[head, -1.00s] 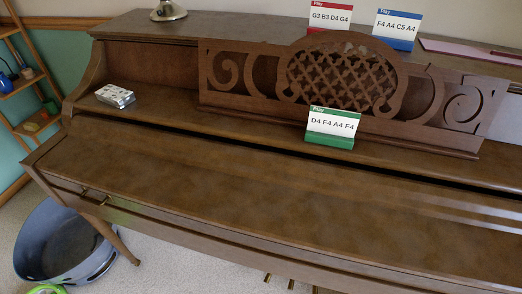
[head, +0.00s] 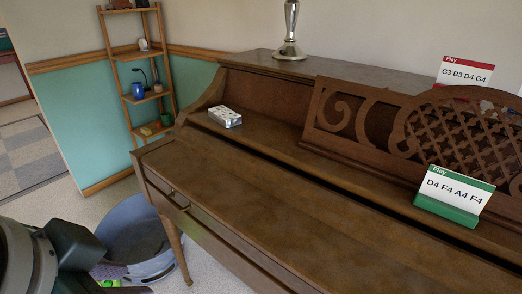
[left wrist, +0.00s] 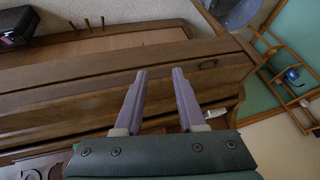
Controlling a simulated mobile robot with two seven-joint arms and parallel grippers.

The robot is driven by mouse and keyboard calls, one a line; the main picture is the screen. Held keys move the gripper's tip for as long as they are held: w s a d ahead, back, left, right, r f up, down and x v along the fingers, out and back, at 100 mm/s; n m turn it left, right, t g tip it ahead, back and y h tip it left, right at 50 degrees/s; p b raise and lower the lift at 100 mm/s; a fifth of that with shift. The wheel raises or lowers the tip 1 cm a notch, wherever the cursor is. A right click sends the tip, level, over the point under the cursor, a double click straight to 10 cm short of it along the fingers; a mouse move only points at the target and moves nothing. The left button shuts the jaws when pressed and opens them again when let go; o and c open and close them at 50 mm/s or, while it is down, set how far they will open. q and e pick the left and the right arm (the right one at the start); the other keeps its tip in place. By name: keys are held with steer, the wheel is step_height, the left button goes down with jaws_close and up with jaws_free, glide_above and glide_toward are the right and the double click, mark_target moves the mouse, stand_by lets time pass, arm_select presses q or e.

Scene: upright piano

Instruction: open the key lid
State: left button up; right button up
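The key lid (head: 270,205) is the long brown wooden panel on the front of the upright piano, and it lies shut with no keys showing. Its wood also shows in the left wrist view (left wrist: 75,97). In the head view only part of my left arm shows at the lower left. My right gripper is not in view.
A grey metal tub (head: 140,240) stands on the floor by the piano's left leg. A wooden shelf (head: 150,75) is in the corner. A green-based card (head: 453,197), a small white box (head: 225,117) and a lamp base (head: 290,48) stand on the piano.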

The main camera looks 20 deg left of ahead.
arm_select(q)
steer(key=w+a+f+m+t+y+b, duration=0.5)
steer(key=w+f+b, duration=0.4)
steer(key=b, duration=0.9)
steer(key=w+a+f+m+t+y+b, duration=0.35)
steer(key=w+a+f+t+b, duration=0.3)
steer(key=f+b, duration=0.75)
steer(key=w+a+r+b, duration=0.4)
steer(key=w+a+r, duration=0.1)
steer(key=w, duration=0.2)
steer(key=shift+w, duration=0.35)
steer(key=shift+a+g+h, duration=0.1)
steer(key=shift+g+h, duration=0.15)
jaws_close()
steer(key=shift+f, duration=0.1)
